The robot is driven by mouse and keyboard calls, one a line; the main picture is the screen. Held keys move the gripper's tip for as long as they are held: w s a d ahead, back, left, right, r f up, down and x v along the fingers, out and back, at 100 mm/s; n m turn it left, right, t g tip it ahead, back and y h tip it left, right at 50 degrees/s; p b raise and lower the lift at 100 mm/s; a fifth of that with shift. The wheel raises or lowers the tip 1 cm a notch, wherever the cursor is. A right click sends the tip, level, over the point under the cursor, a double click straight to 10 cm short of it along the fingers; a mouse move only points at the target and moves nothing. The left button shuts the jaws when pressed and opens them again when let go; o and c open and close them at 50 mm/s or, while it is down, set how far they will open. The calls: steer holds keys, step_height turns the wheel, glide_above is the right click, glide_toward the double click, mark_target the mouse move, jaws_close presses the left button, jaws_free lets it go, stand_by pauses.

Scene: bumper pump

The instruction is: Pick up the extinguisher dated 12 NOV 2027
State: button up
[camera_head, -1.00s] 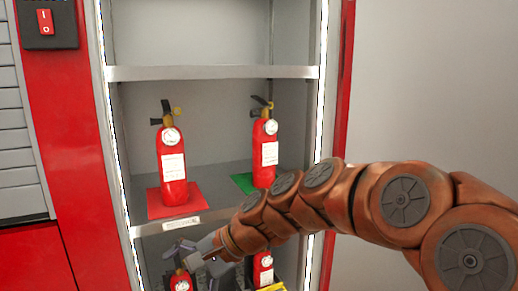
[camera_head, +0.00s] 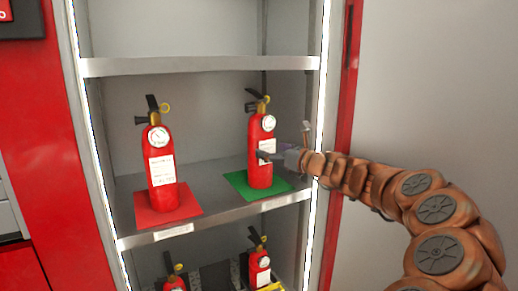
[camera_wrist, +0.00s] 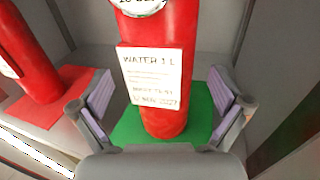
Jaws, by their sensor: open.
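A red extinguisher (camera_head: 261,172) stands upright on a green mat (camera_head: 237,181) on the middle shelf at the right. In the wrist view this extinguisher (camera_wrist: 170,125) carries a white label (camera_wrist: 152,80) reading WATER 1 L, with a last line that looks like 12 NOV 2027. My gripper (camera_head: 284,150) is open at its right front side. In the wrist view my two fingers (camera_wrist: 163,98) spread to either side of the lower body, apparently not touching it. Another red extinguisher (camera_head: 162,190) stands on a red mat (camera_head: 143,212) to the left; its label is unreadable.
The cabinet has side walls and a lit right edge (camera_head: 318,120) close to my arm. The upper shelf (camera_head: 200,65) is above the extinguishers. On the lower level stand more extinguishers (camera_head: 259,268) and a yellow item (camera_head: 271,287), partly cut off.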

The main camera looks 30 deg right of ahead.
steer(key=shift+p+x, duration=0.85)
steer(key=shift+x, duration=1.85)
steer(key=shift+d+r, duration=0.1)
steer(key=shift+r, duration=0.1)
steer(key=c, duration=1.8)
